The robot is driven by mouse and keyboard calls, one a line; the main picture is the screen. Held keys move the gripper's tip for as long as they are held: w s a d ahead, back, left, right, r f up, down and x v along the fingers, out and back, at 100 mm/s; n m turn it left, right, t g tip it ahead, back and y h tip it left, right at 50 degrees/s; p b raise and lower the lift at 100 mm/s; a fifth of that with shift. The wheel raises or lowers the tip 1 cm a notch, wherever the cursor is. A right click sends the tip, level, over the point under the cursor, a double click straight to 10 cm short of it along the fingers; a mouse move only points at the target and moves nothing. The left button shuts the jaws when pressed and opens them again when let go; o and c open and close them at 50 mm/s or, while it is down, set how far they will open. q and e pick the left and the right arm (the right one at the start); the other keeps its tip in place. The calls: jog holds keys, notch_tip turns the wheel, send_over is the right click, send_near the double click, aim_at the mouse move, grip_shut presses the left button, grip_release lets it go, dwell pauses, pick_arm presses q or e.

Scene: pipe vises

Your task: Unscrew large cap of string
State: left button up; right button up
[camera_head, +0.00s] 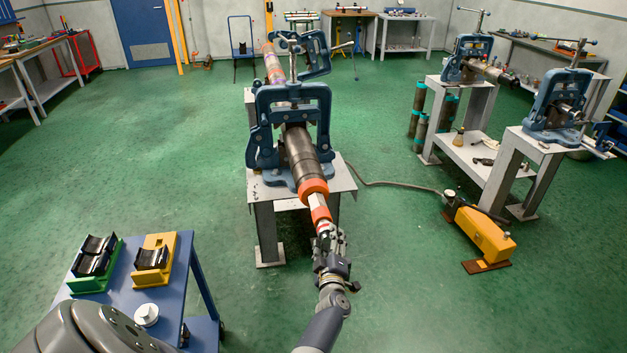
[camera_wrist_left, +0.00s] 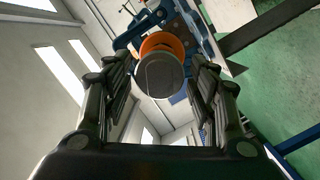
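The string (camera_head: 300,152) is a dark pipe clamped in the middle blue vise (camera_head: 291,110), sloping toward me. Its near end has an orange collar (camera_head: 314,188), then a narrower white and orange-red end piece (camera_head: 320,213). I cannot tell which part is the large cap. In the left wrist view the round grey end face (camera_wrist_left: 160,76) is ahead, with an orange ring (camera_wrist_left: 162,43) behind it. My left gripper (camera_head: 328,238) is at this near end. Its fingers (camera_wrist_left: 160,85) are spread on either side of the end face, with narrow gaps visible. My right gripper is not in view.
A blue table (camera_head: 143,278) at lower left holds black parts in green (camera_head: 96,264) and yellow (camera_head: 153,260) holders and a white round piece (camera_head: 146,315). A yellow pump (camera_head: 485,235) with a hose stands on the floor at right. Green floor lies open at left.

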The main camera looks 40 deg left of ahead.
pick_arm(q)
jog(key=c, duration=0.9)
jog(key=n+b, duration=0.1)
jog(key=b, duration=0.1)
jog(key=n+b, duration=0.2)
jog(key=n+t+b, duration=0.1)
jog(key=n+b, duration=0.1)
jog(key=shift+d+f+y, duration=0.1)
jog(key=shift+f+y, duration=0.2)
jog(key=n+b, duration=0.4)
jog(key=b, duration=0.1)
jog(key=n+y+b, duration=0.1)
jog(key=n+b, duration=0.3)
jog(key=b, duration=0.1)
jog(key=shift+f+t+y, duration=0.1)
jog(key=shift+t+y, duration=0.2)
jog(key=shift+n+b, duration=0.7)
jog(key=shift+b, duration=0.15)
jog(key=shift+d+r, duration=0.1)
jog(key=shift+r, duration=0.15)
jog(key=shift+n, duration=0.3)
